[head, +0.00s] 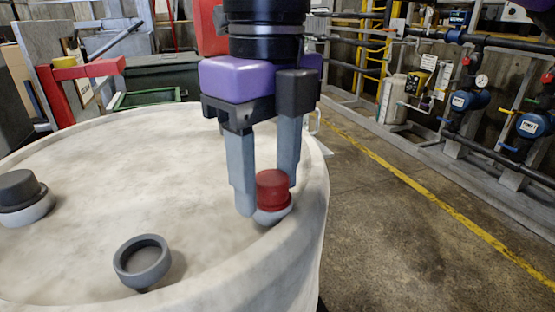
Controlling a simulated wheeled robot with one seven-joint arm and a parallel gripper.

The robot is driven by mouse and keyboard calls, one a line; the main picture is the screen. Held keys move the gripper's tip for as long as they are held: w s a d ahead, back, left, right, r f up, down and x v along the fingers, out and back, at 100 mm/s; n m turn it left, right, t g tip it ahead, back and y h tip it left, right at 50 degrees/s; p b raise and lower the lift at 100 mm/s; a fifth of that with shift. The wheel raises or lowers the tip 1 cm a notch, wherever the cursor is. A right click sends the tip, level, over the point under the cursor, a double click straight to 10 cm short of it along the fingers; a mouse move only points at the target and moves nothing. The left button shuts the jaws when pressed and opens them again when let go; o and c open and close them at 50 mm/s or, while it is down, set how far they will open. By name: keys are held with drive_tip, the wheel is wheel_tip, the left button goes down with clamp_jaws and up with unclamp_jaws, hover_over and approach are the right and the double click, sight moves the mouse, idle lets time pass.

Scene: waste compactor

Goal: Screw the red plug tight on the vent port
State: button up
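The red plug (273,186) sits upright on the pale vent port (272,215) near the right rim of the large round white drum top (150,180). My gripper (266,200) points down over it, with one grey finger at the plug's left and the other behind its right side. The left finger reaches down beside the port and overlaps the plug's left edge in the picture. Whether both fingers press on the plug cannot be told from this one view. The thread between plug and port is hidden.
A dark grey cap on a pale port (20,197) stands at the left of the drum top. An open grey ring (142,262) stands at the front. The rest of the top is clear. Floor with a yellow line and pipework (480,100) lie to the right.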

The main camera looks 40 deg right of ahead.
drive_tip(key=shift+s+d+f+n, duration=0.1)
drive_tip(key=shift+s+d+n, duration=0.05)
drive_tip(key=shift+d, duration=0.45)
drive_tip(key=shift+s+d+n, duration=0.15)
drive_tip(key=shift+d, duration=0.4)
drive_tip(key=shift+w+r+n+p, duration=0.1)
drive_tip(key=shift+r+n+p, duration=0.15)
drive_tip(key=shift+n+p, duration=0.55)
drive_tip(key=n, duration=0.3)
drive_tip(key=shift+w+n+p, duration=0.2)
drive_tip(key=shift+n+p, duration=0.1)
drive_tip(key=shift+p, duration=0.05)
drive_tip(key=n, duration=0.1)
drive_tip(key=a+n, duration=0.1)
drive_tip(key=n, duration=0.1)
drive_tip(key=n+p, duration=0.1)
drive_tip(key=n, duration=0.1)
drive_tip(key=shift+w+a, duration=0.1)
drive_tip(key=shift+a, duration=0.25)
drive_tip(key=n, duration=0.5)
drive_tip(key=shift+p, duration=0.3)
clamp_jaws()
drive_tip(key=shift+f+m+b, duration=0.2)
drive_tip(key=shift+m+b, duration=0.45)
drive_tip(key=shift+m, duration=0.55)
drive_tip(key=m, duration=0.2)
drive_tip(key=shift+r+m, duration=0.1)
drive_tip(key=shift+m, duration=0.2)
